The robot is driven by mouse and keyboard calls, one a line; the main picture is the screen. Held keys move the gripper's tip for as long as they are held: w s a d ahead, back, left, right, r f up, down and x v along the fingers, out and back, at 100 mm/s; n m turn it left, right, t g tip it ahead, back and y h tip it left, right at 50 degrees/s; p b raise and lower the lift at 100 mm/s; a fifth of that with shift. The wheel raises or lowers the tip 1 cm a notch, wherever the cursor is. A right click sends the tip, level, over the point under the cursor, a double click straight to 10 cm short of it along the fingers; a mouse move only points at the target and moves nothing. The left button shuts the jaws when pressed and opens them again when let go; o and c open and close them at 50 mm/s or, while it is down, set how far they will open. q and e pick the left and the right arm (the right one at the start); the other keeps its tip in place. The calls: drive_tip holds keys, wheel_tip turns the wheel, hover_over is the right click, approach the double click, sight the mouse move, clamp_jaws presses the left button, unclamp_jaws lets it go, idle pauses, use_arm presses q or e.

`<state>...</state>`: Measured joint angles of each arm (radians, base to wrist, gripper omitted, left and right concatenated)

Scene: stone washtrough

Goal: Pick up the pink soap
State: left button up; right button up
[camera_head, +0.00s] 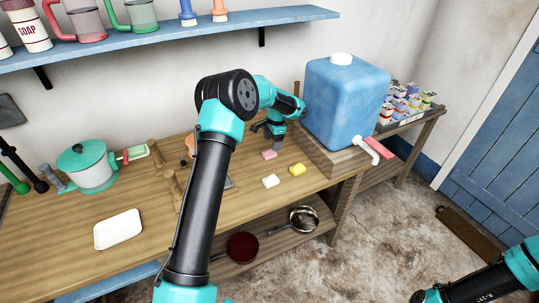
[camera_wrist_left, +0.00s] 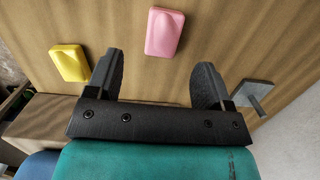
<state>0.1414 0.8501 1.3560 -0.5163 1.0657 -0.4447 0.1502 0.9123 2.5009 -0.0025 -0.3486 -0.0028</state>
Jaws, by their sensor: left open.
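The pink soap (camera_head: 269,155) lies on the wooden table, just in front of my left gripper in the head view. In the left wrist view the pink soap (camera_wrist_left: 164,33) lies beyond the fingertips, roughly between their lines and not touched. My left gripper (camera_head: 274,138) is open and empty above the table; its two fingers show spread apart in the left wrist view (camera_wrist_left: 160,65). My right gripper is not in view; only part of my right arm shows at the lower right of the head view.
A yellow soap (camera_head: 297,169) and a white soap (camera_head: 270,181) lie near the pink one. A large blue water container (camera_head: 345,105) stands close to the right of my gripper. A white tray (camera_head: 118,229) and a teal pot (camera_head: 86,166) stand at left. A blue shelf (camera_head: 165,36) hangs above.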

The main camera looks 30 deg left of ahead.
sight(269, 153)
use_arm(q)
drive_tip(key=shift+f, duration=0.1)
drive_tip(key=shift+s+a+f, duration=0.1)
drive_tip(key=shift+a+f, duration=0.05)
drive_tip(key=shift+f, duration=0.65)
drive_tip(key=shift+s+a+f, duration=0.1)
drive_tip(key=shift+a+f, duration=0.05)
drive_tip(key=shift+f, duration=0.7)
drive_tip(key=shift+s+a+f, duration=0.1)
drive_tip(key=shift+a+f, duration=0.05)
drive_tip(key=shift+f, duration=0.65)
drive_tip(key=shift+c, duration=0.3)
drive_tip(key=c, duration=1)
drive_tip(key=shift+o, duration=0.2)
wheel_tip(269, 153, up, 10)
